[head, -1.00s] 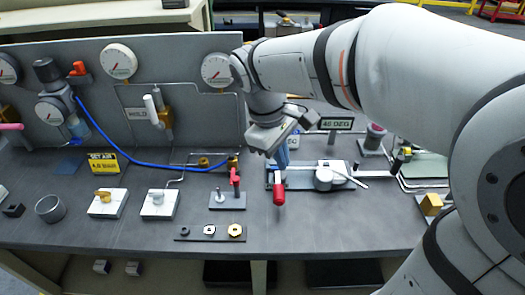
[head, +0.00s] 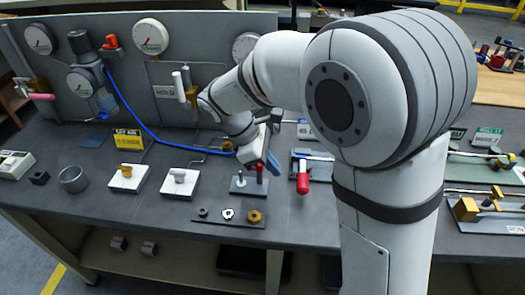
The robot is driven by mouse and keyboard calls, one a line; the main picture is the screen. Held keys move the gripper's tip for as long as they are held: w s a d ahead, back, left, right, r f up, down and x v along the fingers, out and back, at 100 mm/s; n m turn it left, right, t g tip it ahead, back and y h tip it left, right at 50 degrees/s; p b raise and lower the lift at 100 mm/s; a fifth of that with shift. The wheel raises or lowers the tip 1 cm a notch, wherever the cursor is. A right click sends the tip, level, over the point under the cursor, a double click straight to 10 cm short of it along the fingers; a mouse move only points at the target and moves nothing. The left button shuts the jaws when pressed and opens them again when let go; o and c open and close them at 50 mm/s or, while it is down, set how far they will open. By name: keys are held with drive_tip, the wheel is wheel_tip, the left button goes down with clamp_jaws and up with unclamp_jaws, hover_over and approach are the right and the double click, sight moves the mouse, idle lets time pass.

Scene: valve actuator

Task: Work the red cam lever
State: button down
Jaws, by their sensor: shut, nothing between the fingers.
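My gripper (head: 276,168), with blue fingers, is shut and empty. It hangs over the bench between two red-handled pieces. A thick red handle (head: 303,184) on a silver stem lies to its right, pointing toward the front of the bench. A thin upright red lever (head: 259,170) stands just left of the fingers on a small dark plate (head: 249,186) beside a silver post. I cannot tell whether the fingers touch either piece. I cannot tell for sure which red piece is the cam lever.
A dark plate with several nuts (head: 228,217) lies in front. White blocks with a brass valve (head: 127,178) and a grey valve (head: 180,182) stand to the left. A blue hose (head: 146,131) crosses behind them. Clear bench lies along the front left.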

sight(299, 182)
drive_tip(key=d+f, duration=0.2)
drive_tip(key=d, duration=0.2)
drive_tip(key=shift+d+f, duration=0.15)
drive_tip(key=shift+f, duration=0.25)
drive_tip(key=shift+s, duration=0.1)
drive_tip(key=shift+s+d+f+n+p, duration=0.1)
drive_tip(key=shift+d+f+n+p, duration=0.15)
drive_tip(key=shift+d, duration=0.35)
drive_tip(key=a+f+p+v, duration=0.1)
drive_tip(key=p+v, duration=0.1)
drive_tip(key=v, duration=1.1)
drive_tip(key=shift+s+a+r, duration=0.25)
drive_tip(key=shift+s+a, duration=0.25)
drive_tip(key=shift+a, duration=0.05)
